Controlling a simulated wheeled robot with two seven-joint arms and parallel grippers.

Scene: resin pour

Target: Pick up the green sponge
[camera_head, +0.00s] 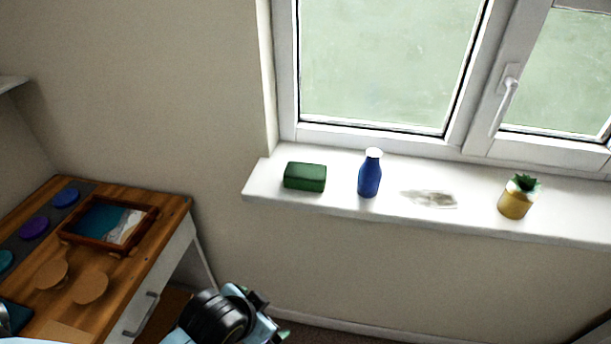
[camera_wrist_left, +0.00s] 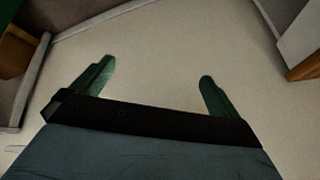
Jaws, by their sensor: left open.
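The green sponge (camera_head: 305,177) is a dark green block lying near the left end of the white windowsill (camera_head: 350,212). My left gripper (camera_head: 268,313) is low in the head view, below the sill and well apart from the sponge. In the left wrist view its two green fingers (camera_wrist_left: 155,85) are spread apart with nothing between them. The sponge is not recognisable in the left wrist view. My right gripper is not in view.
A blue bottle (camera_head: 370,175) with a white cap stands right of the sponge. A wooden desk (camera_head: 125,262) with a framed tray (camera_head: 72,238) stands at the left. The window handle (camera_head: 503,105) is above.

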